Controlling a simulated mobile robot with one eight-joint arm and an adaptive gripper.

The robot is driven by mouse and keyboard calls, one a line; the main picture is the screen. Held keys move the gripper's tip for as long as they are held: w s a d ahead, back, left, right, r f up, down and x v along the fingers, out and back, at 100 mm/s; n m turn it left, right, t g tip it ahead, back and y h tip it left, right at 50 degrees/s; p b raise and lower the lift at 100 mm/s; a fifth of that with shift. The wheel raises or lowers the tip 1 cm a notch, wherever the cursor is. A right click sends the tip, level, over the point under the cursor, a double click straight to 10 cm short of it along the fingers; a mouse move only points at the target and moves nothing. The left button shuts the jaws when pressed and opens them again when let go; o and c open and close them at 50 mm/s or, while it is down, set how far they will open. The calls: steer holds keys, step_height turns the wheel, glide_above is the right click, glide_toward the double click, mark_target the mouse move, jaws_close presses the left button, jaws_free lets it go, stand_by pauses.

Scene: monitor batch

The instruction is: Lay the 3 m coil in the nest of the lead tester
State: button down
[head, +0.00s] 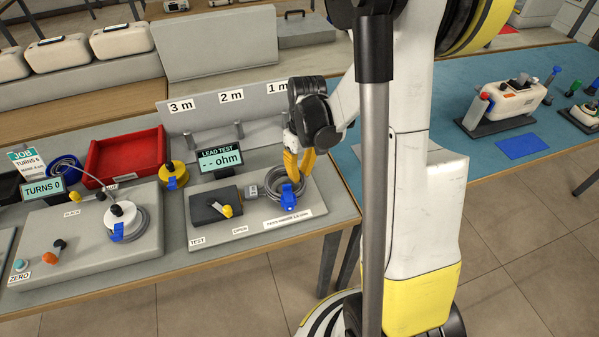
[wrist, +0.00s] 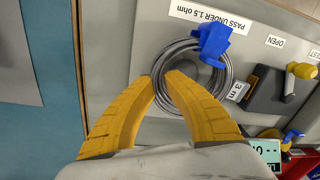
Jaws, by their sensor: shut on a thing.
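The grey coil (head: 271,184) is at the right end of the lead tester's grey base (head: 215,240). It has a blue connector (head: 288,197) and a white "3 m" tag (wrist: 238,92). In the wrist view the fingertips (wrist: 164,82) straddle the coil's wires (wrist: 165,62). The coil looks at or just above the base; I cannot tell if it rests there. The nest is hidden under it. The tester's display (head: 220,161) reads "-- ohm".
A dark tester box (head: 212,204) with a yellow lever stands left of the coil. Behind is a grey rack (head: 214,112) with pegs labelled 3 m, 2 m and 1 m. A winder (head: 85,240), red bin (head: 124,157) and yellow spool (head: 173,175) are left.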

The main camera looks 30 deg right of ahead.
steer(key=shift+f+b, duration=0.35)
steer(key=shift+f, duration=0.25)
steer(key=c, duration=1.5)
jaws_free()
steer(key=shift+o, duration=0.2)
steer(key=shift+r, duration=0.1)
step_height(320, 180, up, 12)
steer(key=d, duration=0.1)
steer(key=s+a+r+t, duration=0.3)
steer(key=s+a, duration=0.1)
steer(key=a, duration=0.3)
steer(key=s+a+r+m+t+h, duration=0.1)
steer(key=s+a+r+t, duration=0.2)
steer(key=a, duration=0.4)
steer(key=s+t, duration=0.1)
steer(key=s, duration=0.1)
steer(key=shift+s+a, duration=0.2)
steer(key=shift+s, duration=0.1)
